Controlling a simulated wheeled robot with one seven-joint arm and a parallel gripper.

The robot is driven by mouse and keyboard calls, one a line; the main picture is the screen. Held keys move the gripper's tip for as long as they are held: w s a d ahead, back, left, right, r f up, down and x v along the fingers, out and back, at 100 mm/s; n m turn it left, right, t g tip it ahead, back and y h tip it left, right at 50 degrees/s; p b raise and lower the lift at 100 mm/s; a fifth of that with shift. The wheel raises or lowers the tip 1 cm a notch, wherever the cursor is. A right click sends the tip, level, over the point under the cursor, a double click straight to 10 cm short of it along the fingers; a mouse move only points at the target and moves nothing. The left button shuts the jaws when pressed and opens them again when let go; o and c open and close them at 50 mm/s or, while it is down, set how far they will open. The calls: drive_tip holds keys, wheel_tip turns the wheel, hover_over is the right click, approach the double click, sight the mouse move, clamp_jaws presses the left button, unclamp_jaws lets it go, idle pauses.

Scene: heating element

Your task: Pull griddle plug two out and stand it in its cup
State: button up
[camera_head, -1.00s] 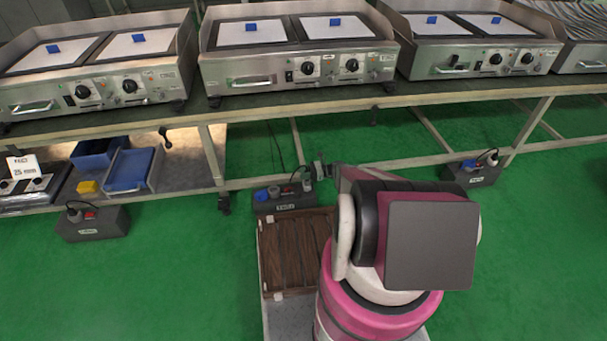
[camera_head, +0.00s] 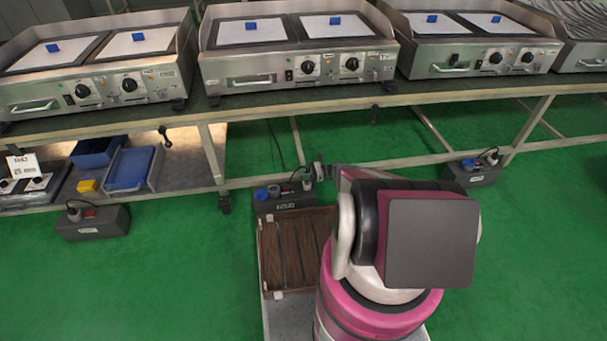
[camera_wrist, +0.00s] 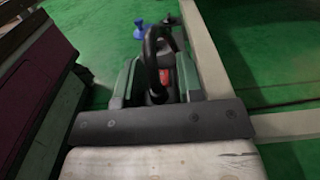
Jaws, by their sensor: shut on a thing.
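The dark power box (camera_head: 285,204) for plug two stands on the floor below the middle griddle (camera_head: 300,60). My gripper (camera_head: 318,172) is at the box's right end in the head view. In the wrist view, my gripper (camera_wrist: 160,82) has its two fingers closed around the dark plug (camera_wrist: 156,92), whose black cable loops up between them. The fingers and cable hide the plug's lower end, so I cannot tell whether it is still seated. A blue cup (camera_head: 262,194) is at the box's left end; it also shows in the wrist view (camera_wrist: 140,29).
A red switch (camera_head: 286,190) is on the same box. A brown slatted crate (camera_head: 292,255) lies just in front. The bench's lower rail (camera_head: 400,163) runs close behind my gripper. Other plug boxes stand at left (camera_head: 92,226) and right (camera_head: 475,175). Green floor is open at left.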

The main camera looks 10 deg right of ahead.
drive_tip(key=shift+f, duration=1.6)
drive_tip(key=shift+s+f, duration=0.1)
drive_tip(key=shift+f, duration=0.2)
drive_tip(key=o, duration=1)
drive_tip(key=shift+s+f, duration=0.1)
wheel_tip(320, 180, up, 32)
drive_tip(key=d+m+t, duration=0.1)
drive_tip(key=m+t, duration=0.1)
drive_tip(key=t, duration=0.2)
drive_tip(key=shift+s+m+h, duration=0.3)
drive_tip(key=shift+m, duration=0.1)
